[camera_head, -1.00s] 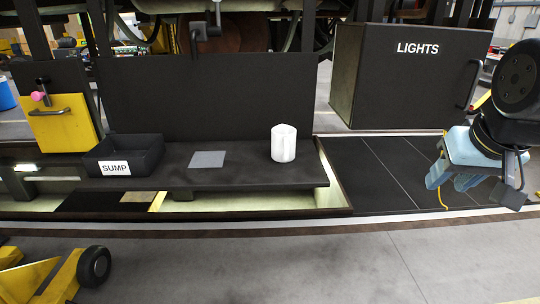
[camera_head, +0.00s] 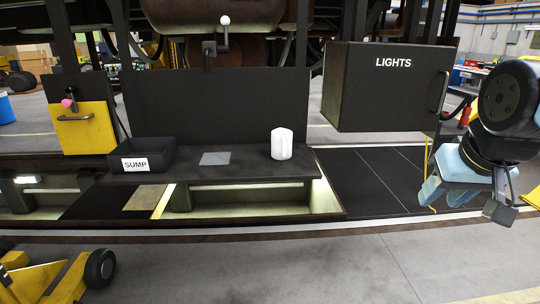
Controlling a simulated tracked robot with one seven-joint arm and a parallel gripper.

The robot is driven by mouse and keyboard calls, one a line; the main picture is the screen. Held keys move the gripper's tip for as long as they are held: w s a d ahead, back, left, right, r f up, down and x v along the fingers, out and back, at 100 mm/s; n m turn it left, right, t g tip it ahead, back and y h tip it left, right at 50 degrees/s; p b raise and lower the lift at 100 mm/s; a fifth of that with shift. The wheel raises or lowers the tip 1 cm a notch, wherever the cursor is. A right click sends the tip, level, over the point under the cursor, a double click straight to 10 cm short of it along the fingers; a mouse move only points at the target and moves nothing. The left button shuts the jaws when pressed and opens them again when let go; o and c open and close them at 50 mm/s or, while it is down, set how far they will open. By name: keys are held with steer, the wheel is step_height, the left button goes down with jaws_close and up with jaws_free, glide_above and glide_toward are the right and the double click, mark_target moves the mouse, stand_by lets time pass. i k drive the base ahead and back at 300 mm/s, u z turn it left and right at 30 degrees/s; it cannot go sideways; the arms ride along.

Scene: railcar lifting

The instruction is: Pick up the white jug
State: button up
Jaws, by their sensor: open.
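The white jug (camera_head: 281,144) stands upright on the right part of a dark bench shelf (camera_head: 225,170). My gripper (camera_head: 458,204) hangs at the right of the view, well to the right of the jug and apart from it. Its light blue body points downward, and its jaws are open with nothing seen between them. The jug's handle cannot be made out clearly.
A dark bin labelled SUMP (camera_head: 142,158) and a flat grey square (camera_head: 215,158) are on the shelf left of the jug. A dark LIGHTS box (camera_head: 385,88) hangs behind, between jug and gripper. A yellow wheeled cart (camera_head: 60,280) is at the lower left.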

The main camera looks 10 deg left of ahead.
mark_target(281, 137)
steer(key=z, duration=0.2)
steer(key=i, duration=0.85)
steer(key=u, duration=0.1)
